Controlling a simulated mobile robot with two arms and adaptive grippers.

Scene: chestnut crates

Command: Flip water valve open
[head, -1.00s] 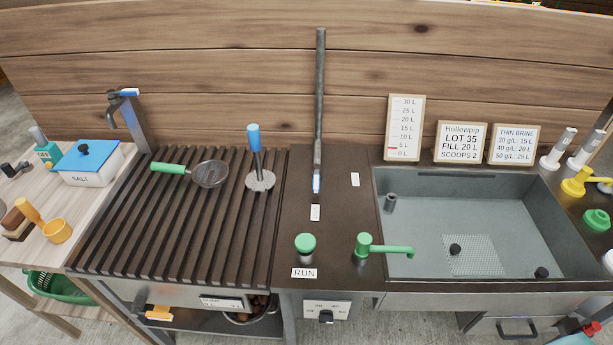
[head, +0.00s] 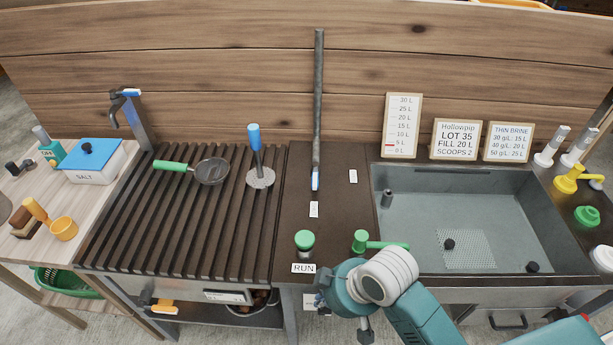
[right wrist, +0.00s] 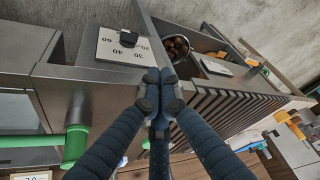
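A green-handled tap lever (head: 378,243) stands on the dark counter at the sink's front left corner. It shows again in the right wrist view as a green piece (right wrist: 75,145) at lower left. A grey tap with a blue lever (head: 128,92) stands behind the slatted rack, and a grey pipe (head: 318,110) with a blue end stands mid-counter. I cannot tell for certain which is the water valve. My right gripper (head: 340,292) is over the counter's front edge, in front of the green lever and apart from it. In the right wrist view its fingertips (right wrist: 159,80) meet, empty. My left gripper is not in view.
A green RUN button (head: 304,241) is just left of the green lever. A dial panel (right wrist: 125,46) is on the counter front by my right gripper. The sink (head: 480,210) is to the right, the slatted rack (head: 185,235) to the left. The mid-counter is mostly clear.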

